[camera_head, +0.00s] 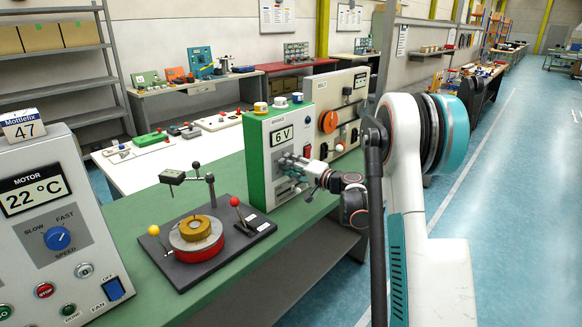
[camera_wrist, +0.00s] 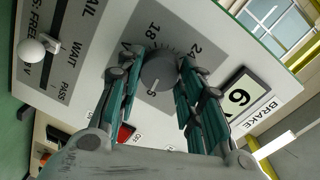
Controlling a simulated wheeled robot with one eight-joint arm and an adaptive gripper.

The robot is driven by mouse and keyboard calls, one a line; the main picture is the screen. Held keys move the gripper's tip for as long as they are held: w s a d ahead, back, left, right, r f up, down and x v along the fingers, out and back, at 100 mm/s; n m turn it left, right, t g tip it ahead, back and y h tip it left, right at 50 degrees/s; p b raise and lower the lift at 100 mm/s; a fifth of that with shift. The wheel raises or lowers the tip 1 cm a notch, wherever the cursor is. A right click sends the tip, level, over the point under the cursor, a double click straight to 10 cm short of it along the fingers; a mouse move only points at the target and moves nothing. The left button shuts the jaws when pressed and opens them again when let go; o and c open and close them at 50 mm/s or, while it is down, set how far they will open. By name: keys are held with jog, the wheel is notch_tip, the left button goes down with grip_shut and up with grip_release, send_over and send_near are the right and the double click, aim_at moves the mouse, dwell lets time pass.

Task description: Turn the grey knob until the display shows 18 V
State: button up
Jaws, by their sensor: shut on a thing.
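The grey knob (camera_wrist: 159,72) is on the pale front of a green-sided box (camera_head: 257,160), with scale numbers such as 18 and 24 around it. My gripper (camera_wrist: 160,62) has its fingers on both sides of the knob, closed on it. In the head view my gripper (camera_head: 290,167) is at the box front, and it hides the knob. The display (camera_head: 282,136) above it reads 6 V. In the wrist view the display (camera_wrist: 239,97) shows a 6 beside the word BRAKE.
A white ball-ended lever (camera_wrist: 32,51) sits in a slot on the same panel, and a red switch (camera_wrist: 126,132) is partly behind a finger. A turntable device (camera_head: 198,240) with ball levers stands left of the box. A motor panel (camera_head: 58,235) is at far left.

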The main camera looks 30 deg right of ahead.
jog(key=m, duration=0.9)
jog(key=m+y+b, duration=0.1)
jog(key=m, duration=1.7)
jog(key=shift+f+m+t+y, duration=0.25)
jog(key=shift+m+t+y, duration=0.05)
jog(key=shift+t, duration=0.1)
dwell(0.3)
jog(key=o, duration=1.1)
jog(key=shift+c, duration=0.2)
jog(key=v, duration=1.2)
